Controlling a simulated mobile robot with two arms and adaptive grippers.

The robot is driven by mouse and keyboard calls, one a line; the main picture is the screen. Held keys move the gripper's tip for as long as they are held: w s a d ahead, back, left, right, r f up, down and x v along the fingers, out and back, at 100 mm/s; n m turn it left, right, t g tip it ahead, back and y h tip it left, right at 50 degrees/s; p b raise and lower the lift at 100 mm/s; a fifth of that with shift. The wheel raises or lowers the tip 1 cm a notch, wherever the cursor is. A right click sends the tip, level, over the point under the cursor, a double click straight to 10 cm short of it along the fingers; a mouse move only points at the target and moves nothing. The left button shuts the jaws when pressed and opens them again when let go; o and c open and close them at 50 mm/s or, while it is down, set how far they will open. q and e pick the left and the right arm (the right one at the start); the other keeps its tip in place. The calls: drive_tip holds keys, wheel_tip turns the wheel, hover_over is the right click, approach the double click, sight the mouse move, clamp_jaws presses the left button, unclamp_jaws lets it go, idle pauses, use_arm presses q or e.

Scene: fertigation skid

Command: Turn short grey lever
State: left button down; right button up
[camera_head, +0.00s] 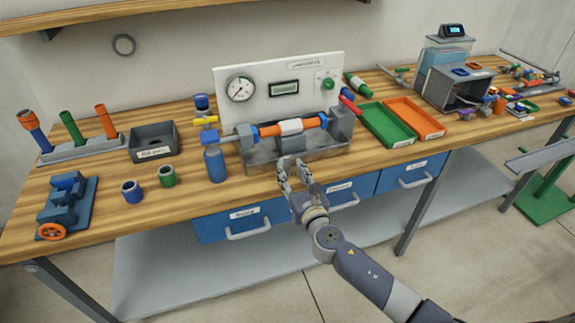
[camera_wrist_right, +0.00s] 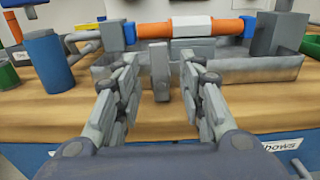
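A short grey upright piece, seemingly the short grey lever (camera_wrist_right: 160,73), shows in the right wrist view at the front of the grey tray, below the pipe. In the head view it is hard to tell from the grey parts around it. My right gripper (camera_head: 292,164) is open at the tray's front edge, its fingers pointing toward the back. In the wrist view its fingers stand left and right of the grey piece, with gaps on both sides. My left gripper is not in view.
An orange pipe (camera_head: 268,131) with blue ends lies above the grey tray (camera_head: 340,151). A blue cylinder (camera_head: 215,165) stands to its left, also in the wrist view (camera_wrist_right: 48,62). Behind is a white gauge panel (camera_head: 262,104). Green (camera_head: 381,134) and orange (camera_head: 428,127) trays lie right.

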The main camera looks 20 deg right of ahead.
sight(287, 166)
drive_tip(key=shift+w+a, duration=0.1)
drive_tip(key=shift+w, duration=1.65)
clamp_jaws()
